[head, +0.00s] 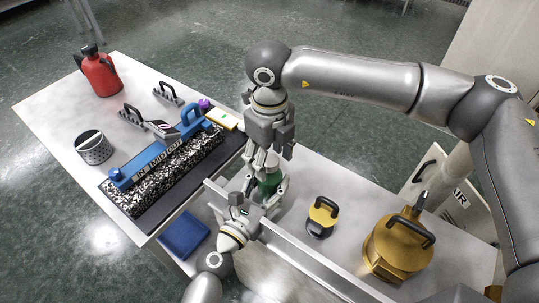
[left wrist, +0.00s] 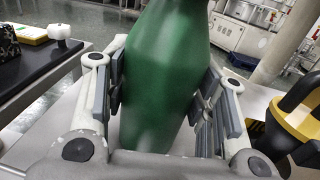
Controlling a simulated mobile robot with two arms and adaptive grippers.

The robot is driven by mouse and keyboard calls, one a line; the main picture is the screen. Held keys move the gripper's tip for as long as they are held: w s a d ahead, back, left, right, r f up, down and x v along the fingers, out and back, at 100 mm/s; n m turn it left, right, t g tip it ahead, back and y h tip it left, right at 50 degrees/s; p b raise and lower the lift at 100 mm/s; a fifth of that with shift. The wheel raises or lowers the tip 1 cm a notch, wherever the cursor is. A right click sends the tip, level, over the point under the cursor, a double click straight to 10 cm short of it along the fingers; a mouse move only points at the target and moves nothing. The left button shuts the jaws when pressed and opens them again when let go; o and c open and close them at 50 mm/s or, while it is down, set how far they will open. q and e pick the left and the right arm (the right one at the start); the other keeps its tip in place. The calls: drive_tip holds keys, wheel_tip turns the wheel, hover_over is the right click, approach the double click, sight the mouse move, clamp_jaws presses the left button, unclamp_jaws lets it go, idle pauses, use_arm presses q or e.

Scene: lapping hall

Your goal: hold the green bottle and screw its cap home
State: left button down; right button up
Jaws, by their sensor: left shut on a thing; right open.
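The green bottle (head: 270,183) stands upright near the table's middle, behind a grey rail. My left gripper (head: 266,194) is shut on its body from the near side. In the left wrist view the green bottle (left wrist: 162,75) fills the space between the padded fingers of my left gripper (left wrist: 160,105), and its top runs out of the picture. My right gripper (head: 264,160) points down from above at the bottle's upper end, with its fingers open around or just over it. The cap and the bottle's neck are hidden, so I cannot tell how the cap sits.
A grey rail (head: 310,255) runs beside the bottle. Right of it stand a small yellow-topped tool (head: 322,217) and a large brass pot-like piece (head: 396,247). Left are a black-and-white speckled block (head: 165,174), a blue level (head: 150,168), a blue box (head: 183,236) and a red can (head: 100,73).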

sight(263, 192)
wheel_tip(263, 192, up, 12)
idle(0.6)
use_arm(q)
drive_tip(key=c, duration=0.5)
unclamp_jaws()
drive_tip(key=shift+c, duration=0.2)
drive_tip(key=shift+s, duration=0.1)
drive_tip(key=v, duration=0.7)
drive_tip(key=shift+s+a, duration=0.15)
drive_tip(key=shift+s, duration=0.05)
drive_tip(key=shift+v, duration=2.2)
drive_tip(key=shift+r, duration=0.15)
